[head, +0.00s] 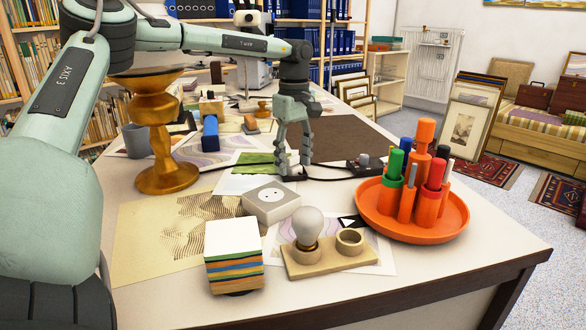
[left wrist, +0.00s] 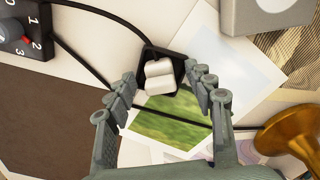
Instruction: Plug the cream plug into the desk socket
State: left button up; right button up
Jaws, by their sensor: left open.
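The desk socket (head: 271,203) is a pale grey box with a white round face and dark holes, lying on the desk. Part of it shows at the top right of the left wrist view (left wrist: 240,18). The cream plug (left wrist: 160,77) appears as a pale blocky piece in a black holder (left wrist: 148,56). In the head view it is mostly hidden behind my gripper. My left gripper (head: 292,168) points down over it, behind the socket. In the left wrist view the gripper (left wrist: 163,88) is open, with the plug between and just beyond its fingertips. I cannot tell whether they touch.
A dial box (left wrist: 22,28) with a black cable stands beside the holder. Nearer are a bulb on a wooden base (head: 330,262), a note block (head: 234,270) and an orange tray of pens (head: 440,232). A gold stand (head: 165,175) is at left. Papers lie around the socket.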

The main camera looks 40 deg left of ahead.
pick_arm(q)
jog(key=c, duration=1.2)
pick_arm(e)
jog(key=shift+d, duration=0.15)
pick_arm(q)
jog(key=shift+o, duration=0.2)
jog(key=shift+r, duration=0.1)
jog(key=shift+r, duration=0.45)
notch_tip(320, 180, up, 12)
jog(key=p, duration=0.2)
notch_tip(320, 180, up, 11)
jog(key=p, duration=0.2)
send_over(294, 156)
notch_tip(294, 156, up, 4)
jog(key=shift+s+d+p, duration=0.1)
jog(key=shift+p, duration=0.5)
pick_arm(e)
jog(key=s+d+f+m+g+h, duration=0.1)
jog(key=s+d+f+g+h, duration=0.3)
jog(key=s+d+f+g, duration=0.5)
jog(key=s+d+f, duration=0.2)
jog(key=d+f, duration=0.1)
jog(key=shift+s+d+f+m, duration=0.2)
jog(key=shift+s+f+m, duration=0.1)
jog(key=shift+s, duration=0.1)
